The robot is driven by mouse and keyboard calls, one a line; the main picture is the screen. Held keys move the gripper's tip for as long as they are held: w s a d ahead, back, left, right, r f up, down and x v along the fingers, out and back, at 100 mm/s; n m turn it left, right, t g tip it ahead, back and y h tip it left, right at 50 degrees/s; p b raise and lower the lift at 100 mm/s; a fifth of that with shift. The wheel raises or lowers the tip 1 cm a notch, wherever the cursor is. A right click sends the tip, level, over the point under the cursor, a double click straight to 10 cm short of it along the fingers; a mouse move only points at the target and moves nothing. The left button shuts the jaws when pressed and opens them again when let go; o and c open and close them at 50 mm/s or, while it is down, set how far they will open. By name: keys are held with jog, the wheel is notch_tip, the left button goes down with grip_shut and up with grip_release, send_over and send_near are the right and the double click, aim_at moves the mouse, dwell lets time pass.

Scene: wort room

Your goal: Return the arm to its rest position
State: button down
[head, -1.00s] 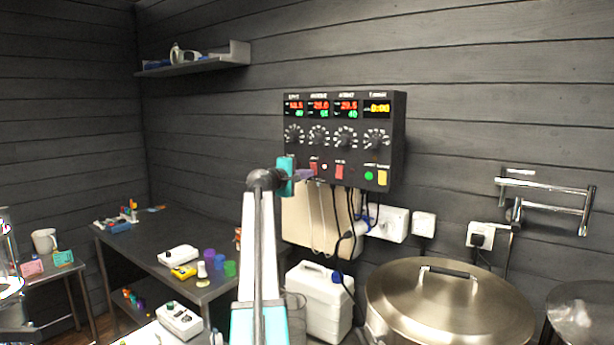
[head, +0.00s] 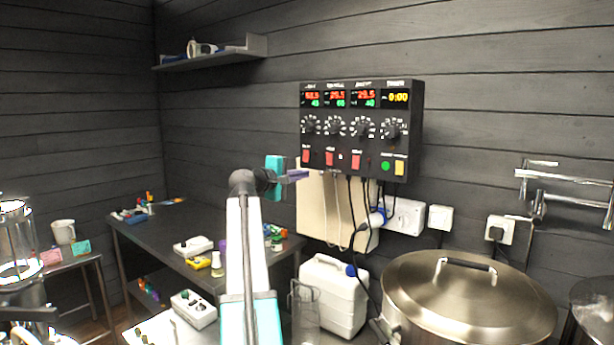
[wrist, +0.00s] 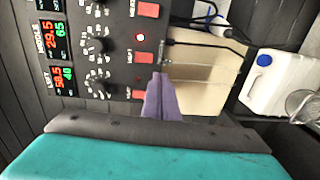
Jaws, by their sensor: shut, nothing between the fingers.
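My arm rises from the bottom middle of the head view, with its teal wrist and my gripper (head: 298,175) just left of and below the control panel (head: 361,130). In the wrist view the purple fingers of my gripper (wrist: 160,92) are together with nothing between them. Their tips point toward the lower edge of the control panel (wrist: 95,45), near a red switch. I cannot tell from the pictures whether they touch it.
A white jerrycan (head: 331,295) and a large lidded steel kettle (head: 468,300) stand below the panel. Cables hang in front of a beige board (head: 322,205). A dark table (head: 190,235) with small items is at left. A wall shelf (head: 212,57) is above.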

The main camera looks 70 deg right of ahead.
jog(key=shift+w+a, duration=0.15)
jog(key=shift+a, duration=0.35)
